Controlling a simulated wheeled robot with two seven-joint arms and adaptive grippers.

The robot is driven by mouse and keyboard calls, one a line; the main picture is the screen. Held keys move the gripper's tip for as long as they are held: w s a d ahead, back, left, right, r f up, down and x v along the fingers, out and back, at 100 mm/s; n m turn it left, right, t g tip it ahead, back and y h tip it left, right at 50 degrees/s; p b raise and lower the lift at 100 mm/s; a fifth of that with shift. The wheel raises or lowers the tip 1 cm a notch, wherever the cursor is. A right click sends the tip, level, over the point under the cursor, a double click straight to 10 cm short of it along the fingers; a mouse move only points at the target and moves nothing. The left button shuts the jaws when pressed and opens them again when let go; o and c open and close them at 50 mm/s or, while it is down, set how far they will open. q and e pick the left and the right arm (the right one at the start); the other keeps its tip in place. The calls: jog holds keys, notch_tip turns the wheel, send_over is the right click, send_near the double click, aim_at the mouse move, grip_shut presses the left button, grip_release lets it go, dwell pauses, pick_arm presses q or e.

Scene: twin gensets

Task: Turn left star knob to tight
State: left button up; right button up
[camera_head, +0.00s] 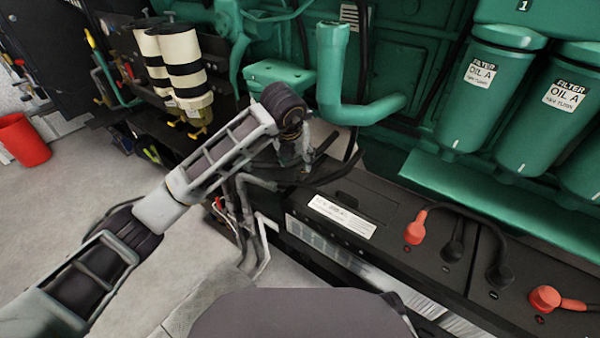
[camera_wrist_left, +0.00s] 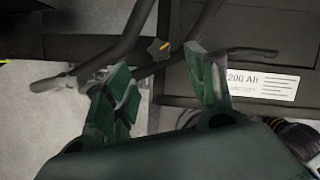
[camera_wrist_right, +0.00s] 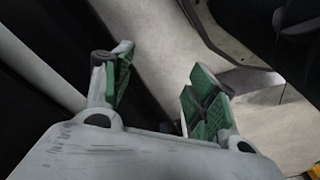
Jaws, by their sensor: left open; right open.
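A small dark star knob (camera_wrist_left: 157,48) with a yellow mark shows in the left wrist view, beside dark pipes. It lies just beyond the gap between my left fingertips, with no visible contact. My left gripper (camera_wrist_left: 160,72) is open and empty there. In the head view my left wrist hangs over the pipework at the end of the battery box, and the gripper (camera_head: 300,150) is partly hidden below it. I cannot make out the knob in the head view. My right gripper (camera_wrist_right: 158,75) is open and empty in the right wrist view, over pale floor.
A black battery box (camera_head: 380,215) with red and black terminals fills the lower right. A green engine (camera_head: 390,65) with oil filters (camera_head: 480,88) stands behind it. Striped cylinders (camera_head: 182,70) stand to the left. A red bucket (camera_head: 24,140) stands on open floor.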

aim_at(300, 173)
pick_arm(q)
jog(key=b+x, duration=0.1)
jog(key=x, duration=0.7)
jog(key=shift+w+d+f, duration=0.1)
jog(key=shift+w+f, duration=0.15)
jog(key=shift+f, duration=0.4)
pick_arm(e)
jog(key=shift+w+a+r, duration=0.15)
jog(key=shift+r, duration=0.45)
jog(key=shift+w+a+r, duration=0.15)
jog(key=shift+r, duration=0.45)
jog(key=shift+t, duration=0.3)
pick_arm(q)
jog(key=c, duration=1)
pick_arm(e)
jog(key=shift+s+f, duration=0.15)
jog(key=shift+f, duration=0.05)
